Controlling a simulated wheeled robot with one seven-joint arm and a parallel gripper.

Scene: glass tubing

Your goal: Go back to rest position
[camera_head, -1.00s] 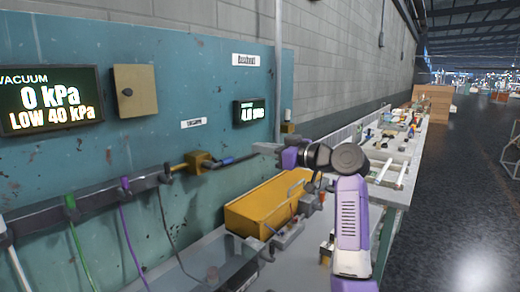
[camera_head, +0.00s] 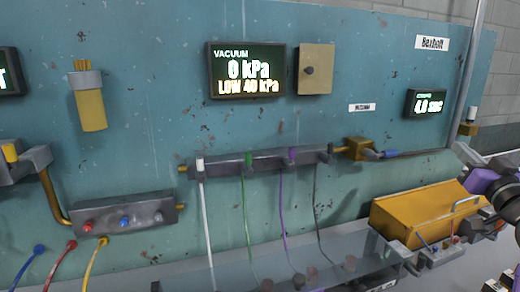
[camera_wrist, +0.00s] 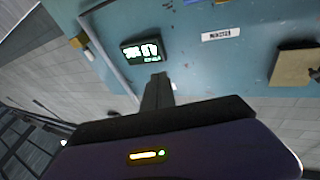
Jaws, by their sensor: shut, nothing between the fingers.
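My gripper (camera_head: 463,152) shows at the right edge of the head view, with its grey fingers pointing up and left toward the teal wall panel. Its purple housing is behind the fingers, and most of my arm is cut off by the frame. In the wrist view the fingers of my gripper (camera_wrist: 158,90) are together with nothing between them. They point at the panel below a small lit display (camera_wrist: 144,51), apart from it. The same small display (camera_head: 427,103) is left of the gripper in the head view.
A yellow box (camera_head: 420,213) stands on the bench below and left of my gripper. A manifold (camera_head: 262,161) with hanging coloured tubes runs along the panel. A vacuum display (camera_head: 247,70) reads 0 kPa. A vertical pole (camera_head: 470,65) rises near the gripper.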

